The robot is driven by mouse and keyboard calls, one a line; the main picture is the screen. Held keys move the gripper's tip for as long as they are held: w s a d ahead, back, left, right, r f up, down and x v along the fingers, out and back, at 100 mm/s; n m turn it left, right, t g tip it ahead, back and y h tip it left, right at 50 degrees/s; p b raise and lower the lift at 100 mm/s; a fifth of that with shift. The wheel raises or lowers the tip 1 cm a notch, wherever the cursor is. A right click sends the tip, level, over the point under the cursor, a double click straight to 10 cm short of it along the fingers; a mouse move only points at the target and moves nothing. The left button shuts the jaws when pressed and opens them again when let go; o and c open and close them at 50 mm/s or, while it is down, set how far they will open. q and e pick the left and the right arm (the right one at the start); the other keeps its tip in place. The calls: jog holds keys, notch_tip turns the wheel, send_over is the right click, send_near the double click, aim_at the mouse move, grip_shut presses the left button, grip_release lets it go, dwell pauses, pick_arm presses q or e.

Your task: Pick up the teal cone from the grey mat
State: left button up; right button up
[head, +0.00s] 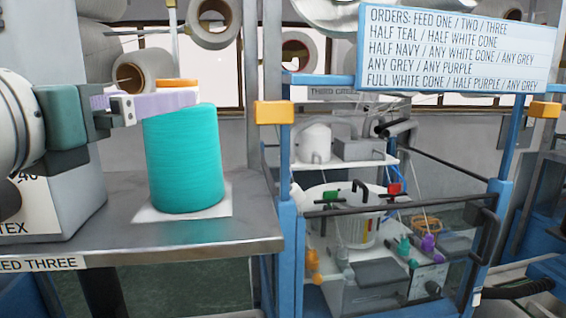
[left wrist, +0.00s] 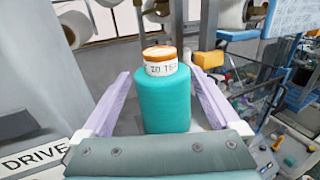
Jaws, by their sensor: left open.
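The teal cone (head: 184,160) stands upright on a pale grey mat (head: 146,214) on a metal shelf. Its orange top and a white label band show in the left wrist view (left wrist: 163,104). My left gripper (head: 178,98) comes in from the left at the height of the cone's top, and one lavender finger covers part of that top in the head view. In the left wrist view the two fingers are wide apart, one on each side of the cone, with gaps beside it. My right gripper is not in view.
The metal shelf (head: 250,225) carries a "FEED THREE" label, with a box marked "TEX" at its left. Grey spools (head: 215,22) hang above. A blue frame post (head: 288,180) with an orange block stands right of the shelf. An orders board (head: 458,48) hangs at the upper right.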

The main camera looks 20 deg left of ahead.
pick_arm(q)
jog(key=w+b, duration=0.1)
jog(key=b, duration=0.1)
jog(key=w+b, duration=0.1)
jog(key=b, duration=0.1)
jog(key=w+b, duration=0.1)
jog(key=shift+a+f+b, duration=0.25)
jog(key=shift+f+b, duration=0.15)
jog(key=w+p, duration=0.1)
jog(key=w+r+p, duration=0.1)
jog(key=w+p, duration=0.1)
jog(key=shift+a, duration=0.2)
jog(key=shift+w+f, duration=0.15)
jog(key=shift+w, duration=0.25)
grip_shut()
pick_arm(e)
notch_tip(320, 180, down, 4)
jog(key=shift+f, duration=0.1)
